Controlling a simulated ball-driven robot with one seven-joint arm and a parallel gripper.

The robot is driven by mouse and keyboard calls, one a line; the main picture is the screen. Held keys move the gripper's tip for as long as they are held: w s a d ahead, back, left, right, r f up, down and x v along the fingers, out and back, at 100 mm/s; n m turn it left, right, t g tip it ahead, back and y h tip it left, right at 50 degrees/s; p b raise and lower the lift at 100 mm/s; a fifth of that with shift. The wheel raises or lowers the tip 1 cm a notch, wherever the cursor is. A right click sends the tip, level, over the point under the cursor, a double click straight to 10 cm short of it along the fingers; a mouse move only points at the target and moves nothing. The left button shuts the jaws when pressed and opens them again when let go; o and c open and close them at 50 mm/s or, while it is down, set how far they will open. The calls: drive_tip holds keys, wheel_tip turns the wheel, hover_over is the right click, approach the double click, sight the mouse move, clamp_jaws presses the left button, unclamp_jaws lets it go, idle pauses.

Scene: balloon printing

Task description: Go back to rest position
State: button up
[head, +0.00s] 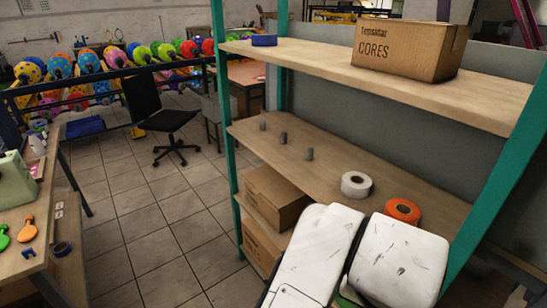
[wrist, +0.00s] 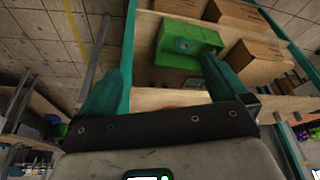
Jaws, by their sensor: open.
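My gripper (wrist: 165,66) shows in the wrist view with its two green fingers spread wide apart and nothing between them. Beyond the fingers are wooden shelf boards and a green bin-like object (wrist: 188,46); I cannot tell the gap to them. In the head view my white arm links cover the lower right, in front of the shelf rack, and my gripper is hidden there.
The shelf rack (head: 340,85) has green posts and holds a cardboard box (head: 405,52), a white tape roll (head: 356,184) and an orange roll (head: 402,210). A workbench (head: 25,215) stands at left. Tiled floor lies open between, with a black chair (head: 160,115) farther back.

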drive_tip(key=w+d+n+t+h, duration=0.1)
drive_tip(key=w+d+t+h, duration=0.15)
drive_tip(key=d, duration=1.05)
drive_tip(key=s+d+f+n, duration=0.2)
drive_tip(key=d+f, duration=0.3)
drive_tip(key=s+a+f+n+g+y, duration=0.1)
drive_tip(key=s+a+f+g+y, duration=0.1)
drive_tip(key=s+f, duration=0.7)
drive_tip(key=s+a+f+n+g+y, duration=0.1)
drive_tip(key=s+a+f+g+y, duration=0.1)
drive_tip(key=s+f, duration=0.7)
drive_tip(key=shift+s+a+f+n+g, duration=0.45)
drive_tip(key=shift+s+a, duration=0.6)
drive_tip(key=shift+s, duration=0.2)
drive_tip(key=shift+r+y, duration=0.1)
drive_tip(key=shift+y, duration=0.15)
